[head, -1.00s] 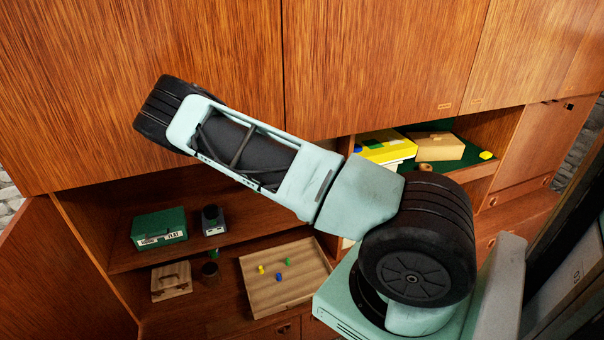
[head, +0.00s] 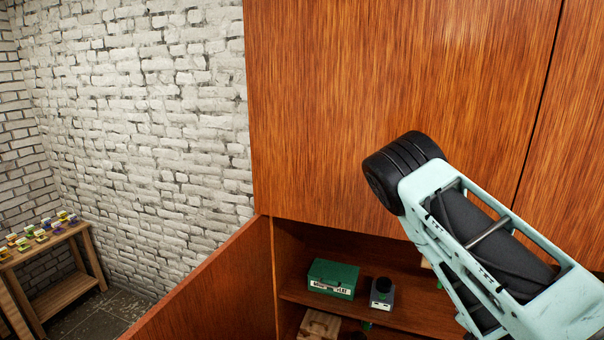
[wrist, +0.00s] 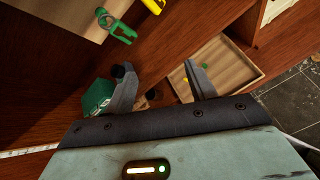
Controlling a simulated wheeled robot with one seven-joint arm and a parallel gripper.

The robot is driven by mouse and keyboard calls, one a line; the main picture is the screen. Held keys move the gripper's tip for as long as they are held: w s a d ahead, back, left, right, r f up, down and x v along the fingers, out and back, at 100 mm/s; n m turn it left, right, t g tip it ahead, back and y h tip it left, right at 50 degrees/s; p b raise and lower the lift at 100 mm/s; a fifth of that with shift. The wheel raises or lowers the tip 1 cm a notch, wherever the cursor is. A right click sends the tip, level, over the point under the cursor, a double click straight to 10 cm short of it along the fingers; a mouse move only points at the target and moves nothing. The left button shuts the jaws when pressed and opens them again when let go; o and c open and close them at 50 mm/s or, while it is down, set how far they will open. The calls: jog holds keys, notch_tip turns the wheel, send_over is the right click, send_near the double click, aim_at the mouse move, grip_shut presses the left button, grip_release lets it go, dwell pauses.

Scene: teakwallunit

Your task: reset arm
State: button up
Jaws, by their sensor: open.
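My gripper (wrist: 162,90) shows in the wrist view with its two fingers spread apart and nothing between them. It hangs in front of the wooden wall unit's shelves. In the head view my arm reaches up in front of the closed upper doors (head: 400,70), and the gripper itself is outside that view.
The lower shelf compartment holds a green box (head: 333,278) and a small grey device (head: 382,292). An open door (head: 205,285) stands out at the left. A wooden tray (wrist: 228,68) shows in the wrist view. A side table (head: 68,292) with small colourful items stands far left.

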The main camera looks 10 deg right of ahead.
jog(key=s+a+f+m+g+y+b, duration=0.15)
jog(key=a+m+g+y+b, duration=0.7)
jog(key=a, duration=1.75)
jog(key=s+a+r+m+b, duration=0.2)
jog(key=s+a+r+m, duration=0.1)
jog(key=s, duration=0.5)
jog(key=s+a+r+m+h+b, duration=0.1)
jog(key=s+a+r+m+b, duration=0.2)
jog(key=s+a, duration=0.4)
notch_tip(320, 180, up, 2)
jog(key=shift+s+r+m, duration=0.25)
jog(key=shift+s+m, duration=0.3)
jog(key=shift+s, duration=0.65)
jog(key=shift+g+h, duration=0.25)
